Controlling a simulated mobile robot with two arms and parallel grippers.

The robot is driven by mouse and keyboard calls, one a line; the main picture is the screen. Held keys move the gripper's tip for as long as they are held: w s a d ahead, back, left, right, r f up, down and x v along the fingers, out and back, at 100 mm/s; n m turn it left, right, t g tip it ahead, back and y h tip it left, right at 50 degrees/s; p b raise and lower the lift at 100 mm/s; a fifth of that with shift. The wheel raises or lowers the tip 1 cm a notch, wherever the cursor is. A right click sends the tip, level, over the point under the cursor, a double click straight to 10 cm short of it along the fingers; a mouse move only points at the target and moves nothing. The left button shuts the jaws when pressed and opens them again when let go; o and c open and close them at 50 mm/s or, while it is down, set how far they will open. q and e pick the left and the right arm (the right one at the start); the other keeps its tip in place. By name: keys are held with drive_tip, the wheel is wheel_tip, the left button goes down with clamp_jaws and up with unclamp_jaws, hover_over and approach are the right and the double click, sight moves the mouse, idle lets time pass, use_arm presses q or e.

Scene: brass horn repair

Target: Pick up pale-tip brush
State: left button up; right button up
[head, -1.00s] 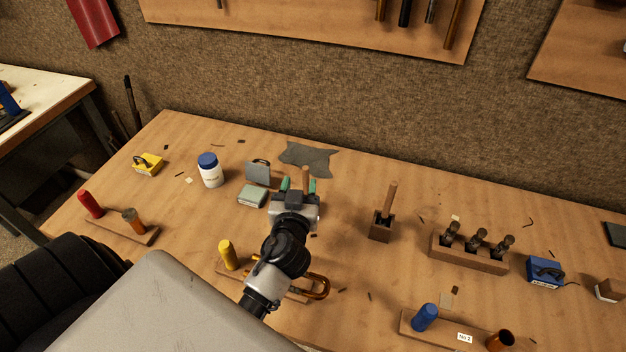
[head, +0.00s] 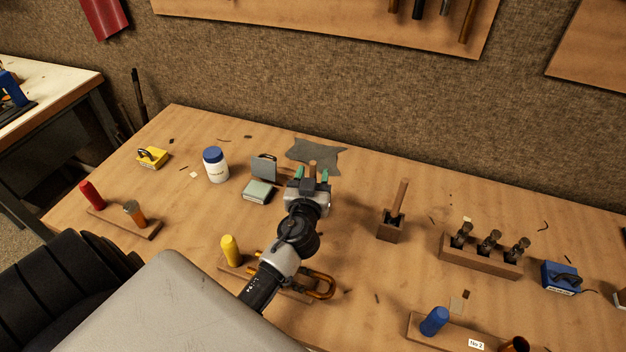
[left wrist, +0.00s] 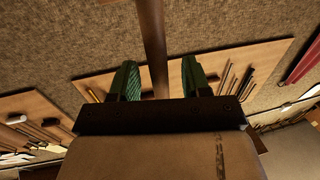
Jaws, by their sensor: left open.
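A brown wooden handle (head: 312,166) stands up between the fingers of my left gripper (head: 311,176). It also shows as a rod (left wrist: 153,45) between the green fingers in the left wrist view (left wrist: 160,80). The jaws are open, with a gap visible beside the rod. The handle's lower end is hidden behind the gripper, so I cannot tell whether it is the pale-tip brush. Another wooden handle (head: 401,194) leans in a small dark wooden block (head: 390,227) to the right. No pale tip is visible on either. My right gripper is not in view.
A white jar with a blue lid (head: 216,167) and an open grey-green tin (head: 257,191) stand left of the gripper. A yellow peg (head: 230,250) and a bent brass tube (head: 320,286) are near my forearm. A rack of several brushes (head: 480,257) stands right.

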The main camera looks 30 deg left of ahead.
use_arm(q)
drive_tip(key=shift+x, duration=1.2)
drive_tip(key=shift+s, duration=0.1)
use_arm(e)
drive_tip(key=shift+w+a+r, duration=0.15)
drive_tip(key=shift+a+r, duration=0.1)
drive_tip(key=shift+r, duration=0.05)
use_arm(q)
clamp_jaws()
